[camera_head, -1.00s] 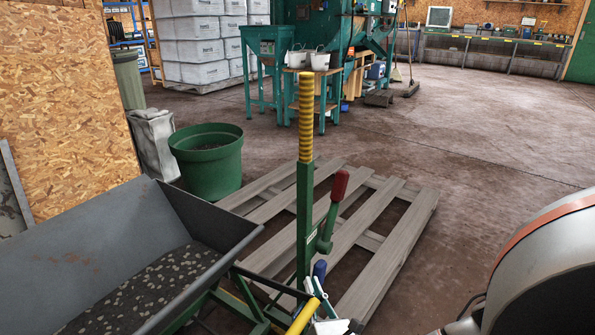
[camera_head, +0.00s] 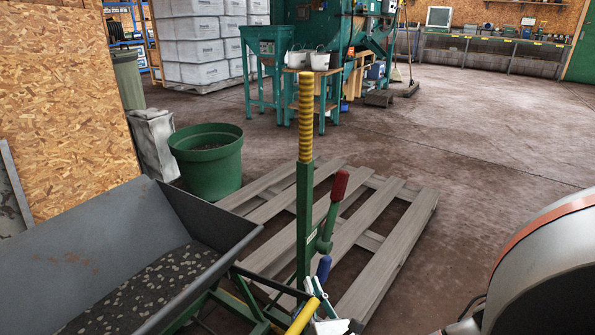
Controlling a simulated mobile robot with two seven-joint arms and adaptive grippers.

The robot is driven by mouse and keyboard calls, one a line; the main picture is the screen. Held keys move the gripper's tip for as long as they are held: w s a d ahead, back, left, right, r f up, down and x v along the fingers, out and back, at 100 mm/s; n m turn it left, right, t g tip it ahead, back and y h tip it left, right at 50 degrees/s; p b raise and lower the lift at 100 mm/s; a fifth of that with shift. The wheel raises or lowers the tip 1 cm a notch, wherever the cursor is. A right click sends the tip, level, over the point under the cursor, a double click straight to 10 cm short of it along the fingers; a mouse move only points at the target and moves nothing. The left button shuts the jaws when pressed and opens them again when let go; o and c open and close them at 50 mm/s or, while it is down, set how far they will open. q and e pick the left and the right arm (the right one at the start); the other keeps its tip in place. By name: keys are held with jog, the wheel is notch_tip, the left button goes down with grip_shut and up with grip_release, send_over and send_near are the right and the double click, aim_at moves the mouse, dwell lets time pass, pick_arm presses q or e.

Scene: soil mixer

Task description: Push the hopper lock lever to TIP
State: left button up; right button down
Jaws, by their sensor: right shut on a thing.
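The grey hopper (camera_head: 190,215) is at the lower left, with dark, pale-flecked material inside. Beside it a green post with a yellow ribbed grip (camera_head: 305,120) stands upright. A red-handled lever (camera_head: 339,186) on a green arm is mounted at the post. Below it a short blue-handled lever (camera_head: 323,268) leans slightly right. My right gripper (camera_head: 318,298), with pale fingers, is at the bottom centre, shut around the lower part of the blue-handled lever. The contact is small and partly hidden. No TIP marking is readable. My left gripper is out of view.
A yellow bar (camera_head: 303,316) rises close to my right gripper. A wooden pallet (camera_head: 392,240) lies on the floor behind the post. A green tub (camera_head: 206,165) stands behind the hopper. Open floor (camera_head: 480,150) lies to the right.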

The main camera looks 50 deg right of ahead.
jog(key=a+f, duration=0.2)
jog(key=a, duration=0.4)
jog(key=shift+w+a+f+m+h, duration=0.15)
jog(key=shift+a+f+m+h, duration=0.15)
jog(key=shift+h, duration=0.1)
dwell(0.9)
jog(key=a, duration=0.1)
jog(key=a+f, duration=0.1)
jog(key=a, duration=0.1)
jog(key=a+f, duration=0.1)
jog(key=shift+s+a, duration=0.2)
jog(key=shift+a, duration=0.05)
dwell(0.4)
dwell(0.5)
